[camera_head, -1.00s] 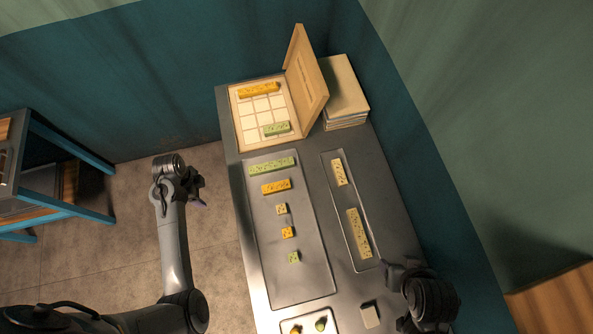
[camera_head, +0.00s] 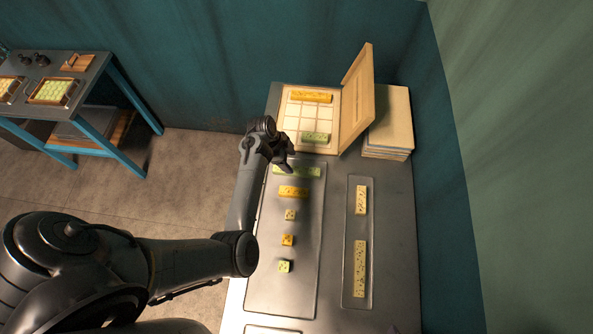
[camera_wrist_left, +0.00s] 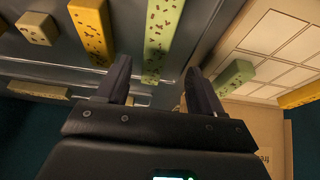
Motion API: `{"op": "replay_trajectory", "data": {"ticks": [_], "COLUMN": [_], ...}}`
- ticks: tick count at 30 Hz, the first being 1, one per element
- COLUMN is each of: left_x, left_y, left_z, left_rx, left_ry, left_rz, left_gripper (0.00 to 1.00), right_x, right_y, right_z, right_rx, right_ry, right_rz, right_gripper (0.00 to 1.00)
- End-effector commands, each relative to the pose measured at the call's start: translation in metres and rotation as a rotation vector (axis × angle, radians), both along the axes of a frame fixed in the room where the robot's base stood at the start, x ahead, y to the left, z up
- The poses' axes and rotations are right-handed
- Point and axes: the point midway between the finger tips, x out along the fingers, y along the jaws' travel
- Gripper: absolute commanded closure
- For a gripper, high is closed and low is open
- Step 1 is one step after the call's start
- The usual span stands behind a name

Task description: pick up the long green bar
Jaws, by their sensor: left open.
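The long green bar (camera_head: 304,171) lies crosswise at the far end of the left tray on the table, partly hidden by my left gripper (camera_head: 287,160). In the left wrist view the long green bar (camera_wrist_left: 160,38) runs up the picture, between and beyond the two fingers. My left gripper (camera_wrist_left: 160,88) is open and empty, above the tray, with the bar lined up with its gap. Whether the fingers touch the bar cannot be told. My right gripper is not in view.
An orange bar (camera_head: 293,192) and several small cubes lie nearer in the same tray (camera_head: 267,287). The open wooden box (camera_head: 284,124) holds an orange bar and a short green bar. A narrow tray (camera_head: 349,285) with two pale bars is to the right.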

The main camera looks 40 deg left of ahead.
Motion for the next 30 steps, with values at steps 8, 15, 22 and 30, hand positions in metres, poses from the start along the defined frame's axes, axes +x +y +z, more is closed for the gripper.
{"op": "replay_trajectory", "data": {"ticks": [8,15,22,30], "left_x": [0.001,0.006,0.007,0.007], "left_y": [-0.009,-0.019,-0.021,-0.021], "left_z": [-0.018,-0.045,-0.051,-0.050], "left_rx": [-0.001,-0.001,0.001,0.001], "left_ry": [0.003,0.000,-0.001,-0.001], "left_rz": [-0.001,-0.001,-0.001,-0.001], "left_gripper": [0.33,0.33,0.33,0.56], "right_x": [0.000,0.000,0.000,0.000], "right_y": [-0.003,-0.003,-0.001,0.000], "right_z": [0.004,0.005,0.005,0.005], "right_rx": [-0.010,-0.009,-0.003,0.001], "right_ry": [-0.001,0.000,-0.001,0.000], "right_rz": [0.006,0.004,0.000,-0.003], "right_gripper": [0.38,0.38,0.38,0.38]}}
